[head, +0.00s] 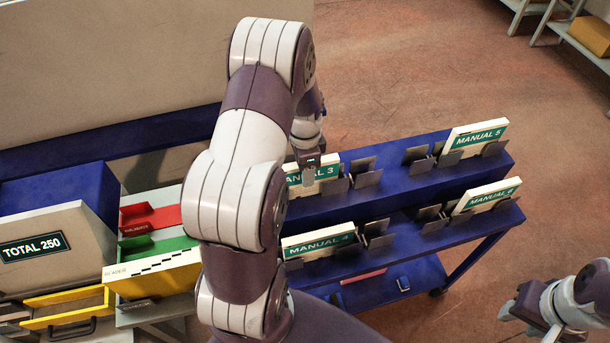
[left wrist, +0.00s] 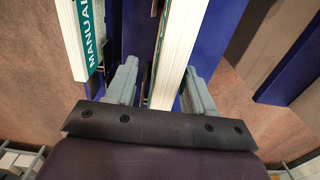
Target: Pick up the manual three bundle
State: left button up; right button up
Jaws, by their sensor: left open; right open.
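The manual three bundle (head: 328,172), white with a teal label reading MANUAL 3, stands upright in a holder on the blue cart's upper shelf, partly hidden by my left arm. My left gripper (head: 311,168) is at this bundle, pointing down. In the left wrist view, my left gripper (left wrist: 160,78) is open, with one finger on each side of a white bundle (left wrist: 182,45) that appears to be manual three. Whether the fingers touch it cannot be told. My right gripper (head: 512,303) is open and empty at the lower right, away from the cart.
Manual 4 (head: 318,243) stands on the lower shelf, manual 5 (head: 476,136) and manual 6 (head: 487,196) at the right. Grey metal dividers (head: 364,170) stand beside the bundles. A TOTAL 250 box (head: 60,245) and coloured trays (head: 150,217) are at the left.

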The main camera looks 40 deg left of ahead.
pick_arm(q)
jog(key=shift+w+a+f, duration=0.1)
jog(key=shift+a+f, duration=0.2)
jog(key=shift+f, duration=0.3)
jog(key=shift+a+f, duration=0.25)
jog(key=shift+f, duration=0.35)
jog(key=shift+d+r, duration=0.1)
jog(key=shift+d, duration=0.1)
jog(key=shift+d+r, duration=0.1)
jog(key=shift+d, duration=0.1)
jog(key=c, duration=1)
jog(key=shift+a, duration=0.15)
